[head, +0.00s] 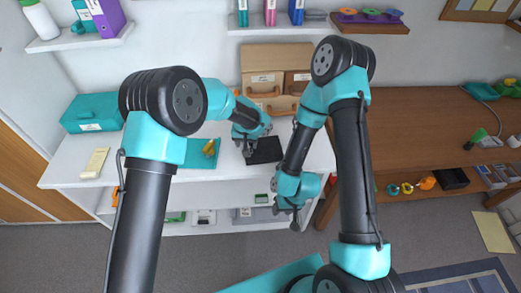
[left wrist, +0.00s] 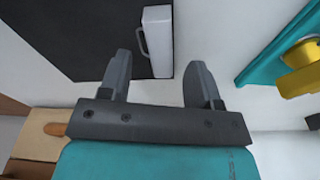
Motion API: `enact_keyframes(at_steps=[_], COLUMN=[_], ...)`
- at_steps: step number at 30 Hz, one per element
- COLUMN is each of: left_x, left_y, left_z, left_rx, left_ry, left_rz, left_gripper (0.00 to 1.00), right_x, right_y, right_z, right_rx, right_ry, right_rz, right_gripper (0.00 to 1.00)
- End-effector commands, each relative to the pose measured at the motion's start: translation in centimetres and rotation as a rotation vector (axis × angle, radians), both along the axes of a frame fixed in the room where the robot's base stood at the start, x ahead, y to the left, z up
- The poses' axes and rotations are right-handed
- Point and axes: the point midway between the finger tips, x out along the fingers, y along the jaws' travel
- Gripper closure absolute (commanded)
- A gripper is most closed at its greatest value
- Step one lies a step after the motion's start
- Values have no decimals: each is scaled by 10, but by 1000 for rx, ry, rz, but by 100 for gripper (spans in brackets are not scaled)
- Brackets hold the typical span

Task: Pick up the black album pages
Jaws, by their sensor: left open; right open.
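The black album pages (head: 265,150) lie flat on the white table, right of its middle in the head view. In the left wrist view the black pages (left wrist: 80,30) fill the upper left. My left gripper (head: 247,150) is open at the pages' left edge, and its jaws (left wrist: 159,60) show empty in the wrist view. A white piece with a handle (left wrist: 157,35) lies at the pages' edge, beyond the gap between the fingers. My right gripper (head: 294,220) is open and hangs in front of the table's front edge, away from the pages.
A teal mat (head: 185,153) with a yellow object (head: 209,147) lies left of my left gripper. A teal box (head: 90,113) and a cream pad (head: 95,162) are further left. Cardboard drawer boxes (head: 264,82) stand behind. A brown desk (head: 420,125) is at the right.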

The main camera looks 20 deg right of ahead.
Motion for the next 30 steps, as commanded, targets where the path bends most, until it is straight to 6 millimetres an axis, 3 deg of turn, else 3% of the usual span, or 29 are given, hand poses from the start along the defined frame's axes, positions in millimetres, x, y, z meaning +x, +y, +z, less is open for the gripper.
enact_keyframes(at_steps=[17, 30], left_x=[1, 1], left_y=[0, 0], left_z=[-5, -5], left_rx=[-1, -1], left_ry=[-1, -1], left_rz=[1, 1], left_gripper=[44, 86], right_x=[0, 0], right_y=[0, 0], right_z=[0, 0], right_rx=[0, 0], right_ry=[0, 0], right_rz=[0, 0], right_gripper=[57, 57])
